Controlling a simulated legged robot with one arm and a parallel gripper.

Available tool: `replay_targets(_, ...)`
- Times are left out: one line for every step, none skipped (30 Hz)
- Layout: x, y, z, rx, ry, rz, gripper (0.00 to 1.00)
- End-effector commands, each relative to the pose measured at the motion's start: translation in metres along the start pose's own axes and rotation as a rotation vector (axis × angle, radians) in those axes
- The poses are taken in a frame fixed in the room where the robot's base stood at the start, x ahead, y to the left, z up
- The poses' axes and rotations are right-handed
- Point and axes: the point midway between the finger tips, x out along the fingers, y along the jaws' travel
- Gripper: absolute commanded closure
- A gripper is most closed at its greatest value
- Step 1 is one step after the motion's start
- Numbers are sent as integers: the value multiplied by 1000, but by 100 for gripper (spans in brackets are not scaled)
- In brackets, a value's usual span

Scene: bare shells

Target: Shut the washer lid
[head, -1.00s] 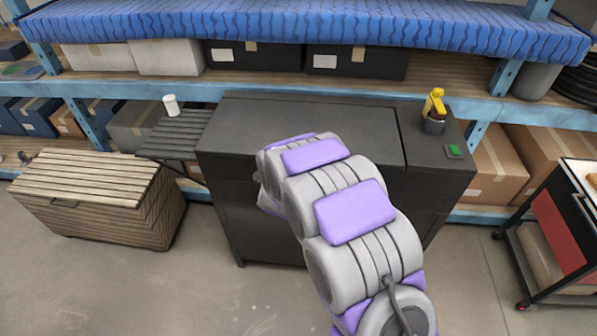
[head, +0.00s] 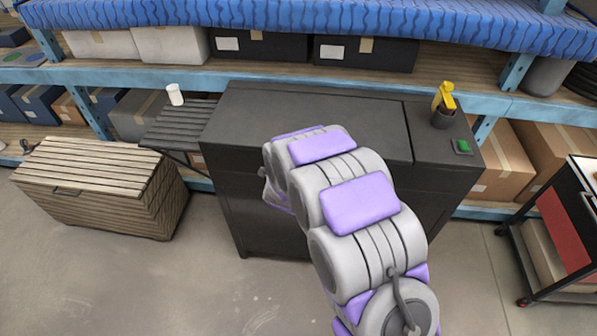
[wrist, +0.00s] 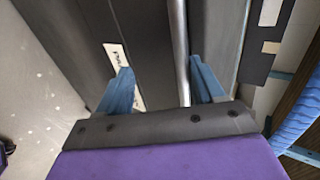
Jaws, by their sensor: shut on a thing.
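The washer is a dark grey box-shaped cabinet (head: 240,215) in the middle of the head view. Its lid (head: 310,110) is a dark panel on top that looks flat, with a seam at its right side. My arm covers part of the front, and my gripper is hidden behind it there. The bar looks like a handle running along a dark panel. A white printed strip (wrist: 125,75) is beside the left finger.
A yellow spray bottle (head: 443,97) in a dark cup and a green button (head: 462,146) are on the right of the top. A slatted side shelf (head: 180,125) holds a white cup (head: 175,95). A wooden chest (head: 95,190) stands left, a red-black cart (head: 560,230) right.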

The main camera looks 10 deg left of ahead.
Motion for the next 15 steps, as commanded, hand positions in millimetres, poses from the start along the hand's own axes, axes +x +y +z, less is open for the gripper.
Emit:
replay_targets(0,10,-1,-3,2,21,57)
replay_targets(0,10,-1,-3,2,21,57)
replay_targets(0,9,-1,-3,2,20,58)
replay_targets(0,9,-1,-3,2,20,58)
replay_targets(0,9,-1,-3,2,20,58)
replay_targets(0,9,-1,-3,2,20,58)
replay_targets(0,9,-1,-3,2,19,59)
replay_targets(0,9,-1,-2,2,19,59)
replay_targets(-1,9,-1,-2,1,19,59)
replay_targets(-2,9,-1,-2,1,19,58)
replay_targets(-3,8,-1,-2,1,18,58)
replay_targets(-6,8,-1,-2,1,18,58)
replay_targets(-9,8,-1,-2,1,17,57)
replay_targets(-12,7,-1,-1,1,16,57)
replay_targets(-18,6,0,-1,0,14,59)
